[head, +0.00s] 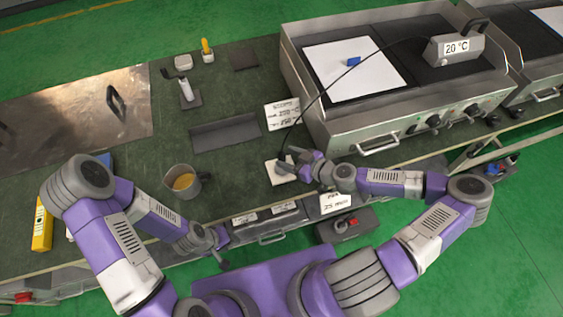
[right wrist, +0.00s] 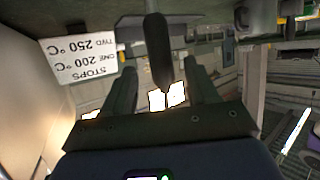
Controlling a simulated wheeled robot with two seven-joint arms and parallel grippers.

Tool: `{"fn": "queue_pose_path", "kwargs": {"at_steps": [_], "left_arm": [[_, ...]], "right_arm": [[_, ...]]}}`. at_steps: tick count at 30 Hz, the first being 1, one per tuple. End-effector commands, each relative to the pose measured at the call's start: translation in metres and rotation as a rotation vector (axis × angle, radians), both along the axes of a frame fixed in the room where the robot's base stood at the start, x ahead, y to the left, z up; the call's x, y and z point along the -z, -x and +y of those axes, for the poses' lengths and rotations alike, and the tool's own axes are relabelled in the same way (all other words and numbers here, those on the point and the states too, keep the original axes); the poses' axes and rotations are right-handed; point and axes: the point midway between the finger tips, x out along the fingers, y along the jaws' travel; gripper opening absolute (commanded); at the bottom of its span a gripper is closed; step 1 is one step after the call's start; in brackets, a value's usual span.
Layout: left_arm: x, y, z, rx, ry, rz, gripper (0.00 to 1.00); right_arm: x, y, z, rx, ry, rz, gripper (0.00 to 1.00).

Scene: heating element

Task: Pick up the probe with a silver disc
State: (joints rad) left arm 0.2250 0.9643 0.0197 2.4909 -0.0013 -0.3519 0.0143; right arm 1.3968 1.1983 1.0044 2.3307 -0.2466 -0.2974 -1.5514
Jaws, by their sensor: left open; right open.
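My right gripper (head: 289,161) is open over a small white pad (head: 277,176) near the bench's front edge. In the right wrist view, a dark rod-like handle (right wrist: 158,52), which looks like the probe, lies between the open fingers of this gripper (right wrist: 163,88), with a gap on both sides. In the head view a thin black cable (head: 312,100) runs from the meter reading 20 °C (head: 456,47) down to this spot. The silver disc cannot be made out. My left gripper (head: 216,244) is open and empty by the bench's front edge.
A griddle (head: 370,125) with a white sheet (head: 338,75) and a small blue object (head: 354,61) stands behind the right gripper. A mug (head: 181,183), a grey tray (head: 225,132), a text card (head: 283,114) and a yellow bottle (head: 42,225) are on the bench.

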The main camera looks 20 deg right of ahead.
Motion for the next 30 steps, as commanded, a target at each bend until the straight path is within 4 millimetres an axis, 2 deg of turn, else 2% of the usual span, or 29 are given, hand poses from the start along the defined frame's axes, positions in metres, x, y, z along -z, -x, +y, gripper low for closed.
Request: {"fn": "queue_pose_path", "kwargs": {"at_steps": [9, 18, 20, 30], "left_arm": [[0.014, 0.000, 0.000, 0.000, 0.000, 0.000, 0.43], [0.014, 0.000, 0.000, 0.000, 0.000, 0.000, 0.43], [0.014, 0.000, 0.000, 0.000, 0.000, 0.000, 0.43], [0.014, 0.000, 0.000, 0.000, 0.000, 0.000, 0.43]], "right_arm": [[0.014, -0.031, 0.028, -0.001, -0.002, 0.002, 0.58], [0.014, -0.034, 0.031, 0.000, -0.001, 0.004, 0.58], [0.014, -0.034, 0.030, 0.000, -0.001, 0.004, 0.50], [0.014, -0.034, 0.030, 0.000, -0.001, 0.004, 0.00]]}}
